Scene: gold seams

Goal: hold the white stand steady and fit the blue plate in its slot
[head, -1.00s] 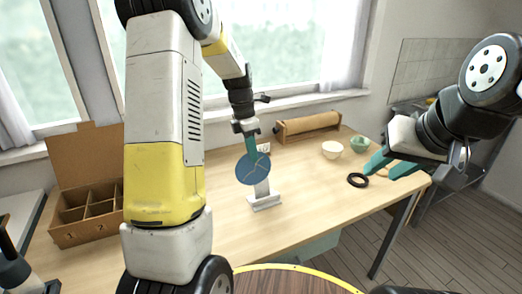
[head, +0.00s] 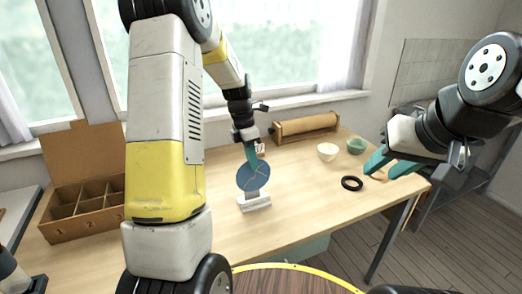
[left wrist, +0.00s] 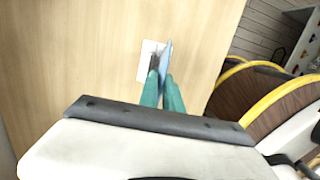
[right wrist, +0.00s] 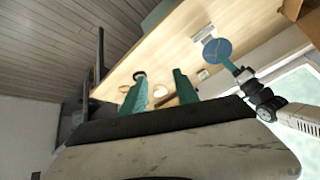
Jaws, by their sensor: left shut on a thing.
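The blue plate (head: 253,178) has gold seams and is upright in the head view. My left gripper (head: 253,157) is shut on its upper edge. The white stand (head: 254,203) is on the table directly below the plate, which overlaps it; I cannot tell whether the plate's lower edge is in the slot. In the left wrist view the plate (left wrist: 167,56) is nearly edge-on beside the stand (left wrist: 145,68). The right wrist view also shows the plate (right wrist: 216,50) and stand (right wrist: 203,33). My right gripper (head: 378,163) is open and empty, away from the stand.
A black ring (head: 352,183), a cream bowl (head: 327,152) and a green bowl (head: 356,146) are to the right. A wooden holder with a roll (head: 306,128) is at the back. A brown compartment box (head: 82,211) is at left. The table around the stand is clear.

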